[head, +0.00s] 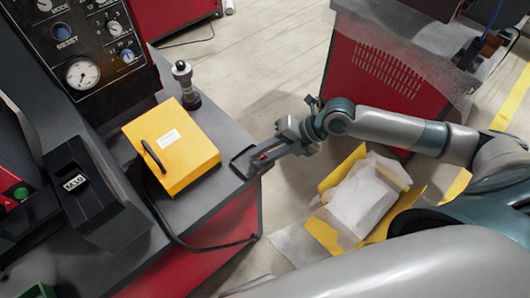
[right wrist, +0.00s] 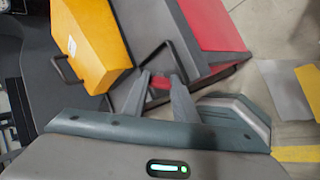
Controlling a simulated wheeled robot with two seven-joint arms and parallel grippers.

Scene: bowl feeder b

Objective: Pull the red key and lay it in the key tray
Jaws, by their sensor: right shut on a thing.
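My right gripper (head: 258,159) is shut on the red key (head: 263,156), of which only a small red part shows between the fingers. The key also shows in the right wrist view (right wrist: 160,82), between the two fingertips. The key tray (head: 236,163) is a small dark tray at the right edge of the grey bench top. The gripper and key are at the tray, overlapping its right side in the head view. I cannot tell whether the key touches the tray floor. My left gripper is not in view.
A yellow box (head: 185,160) with a black handle stands left of the tray. A black knobbed post (head: 187,90) stands behind it. A gauge panel (head: 85,50) rises at the back left. A yellow crate with white wrapping (head: 365,195) is on the floor at right.

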